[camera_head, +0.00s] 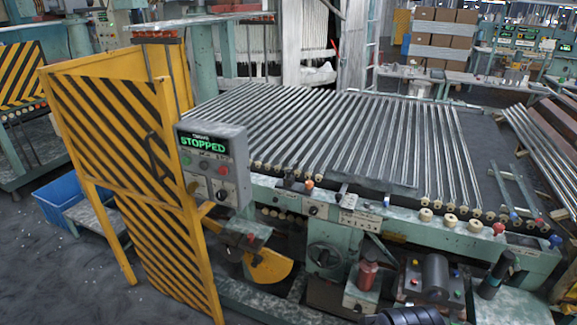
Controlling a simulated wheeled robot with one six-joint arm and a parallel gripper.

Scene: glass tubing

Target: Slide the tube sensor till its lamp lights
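Long glass tubes (340,135) lie side by side on a sloped conveyor bed. Small fittings sit along its green front rail (400,215). Among them are a dark block (287,184) beside an orange-red knob (309,184), and a pale labelled unit (348,201). I cannot tell which fitting is the tube sensor, and I make out no lit lamp on them. A control box (212,165) at the rail's left end shows "STOPPED" in green letters. My gripper is not in view; a dark part that looks like my arm shows at the bottom edge.
A yellow guard panel with black stripes (135,150) stands at the left front. Motors and valves, including a dark cylinder (434,273), sit below the rail. A blue bin (65,202) is on the floor at left. Loose tubes (545,160) lie on the right.

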